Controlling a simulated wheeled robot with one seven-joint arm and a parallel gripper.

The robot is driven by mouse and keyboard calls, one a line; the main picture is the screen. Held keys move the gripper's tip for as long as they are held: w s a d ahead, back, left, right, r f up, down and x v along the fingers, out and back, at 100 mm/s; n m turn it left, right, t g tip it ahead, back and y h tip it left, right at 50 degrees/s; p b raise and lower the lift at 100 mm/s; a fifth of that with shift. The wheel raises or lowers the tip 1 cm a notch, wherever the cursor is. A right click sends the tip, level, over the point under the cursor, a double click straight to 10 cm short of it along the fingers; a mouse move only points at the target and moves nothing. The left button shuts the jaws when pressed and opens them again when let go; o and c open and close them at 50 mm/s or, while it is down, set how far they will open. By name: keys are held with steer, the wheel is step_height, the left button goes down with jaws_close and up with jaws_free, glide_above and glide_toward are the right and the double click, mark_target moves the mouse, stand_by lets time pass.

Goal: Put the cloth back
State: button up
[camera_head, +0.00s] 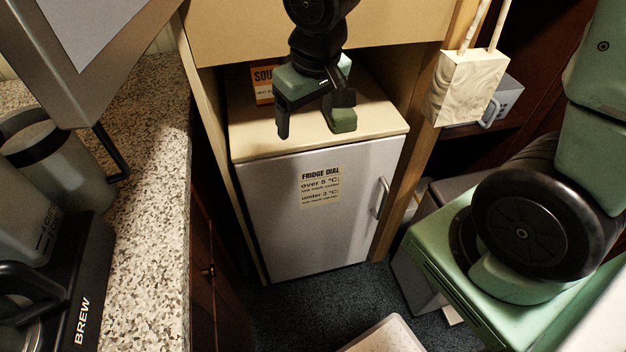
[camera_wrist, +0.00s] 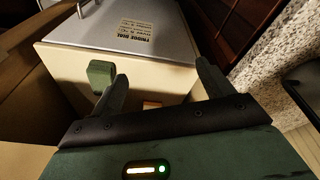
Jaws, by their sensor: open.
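My gripper (camera_head: 313,130) is open over the top of the small fridge (camera_head: 300,225), its fingers pointing down. In the wrist view my gripper (camera_wrist: 160,72) has its two fingers apart with nothing between them; the pale fridge top (camera_wrist: 75,68) shows beyond. A small green block-like piece (camera_head: 342,121) is beside the right-hand finger in the head view. It shows by the left-hand finger in the wrist view (camera_wrist: 101,74). I cannot tell whether it is the folded cloth or part of my finger. No other cloth can be made out.
An orange soup-labelled box (camera_head: 263,84) stands at the back left of the fridge top. Wooden panels close in both sides and a panel (camera_head: 390,28) hangs above. A speckled counter (camera_head: 150,190) with a coffee maker (camera_head: 50,270) is left. A pale wooden block (camera_head: 465,88) is right.

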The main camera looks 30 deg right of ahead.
steer(key=s+a+r+n+g, duration=0.1)
steer(key=s+a+n, duration=0.2)
steer(key=s, duration=0.5)
steer(key=s+a+r+n+g, duration=0.1)
steer(key=s+a+n, duration=0.2)
steer(key=s+a, duration=0.3)
steer(key=s, duration=0.3)
steer(key=shift+g+y, duration=0.3)
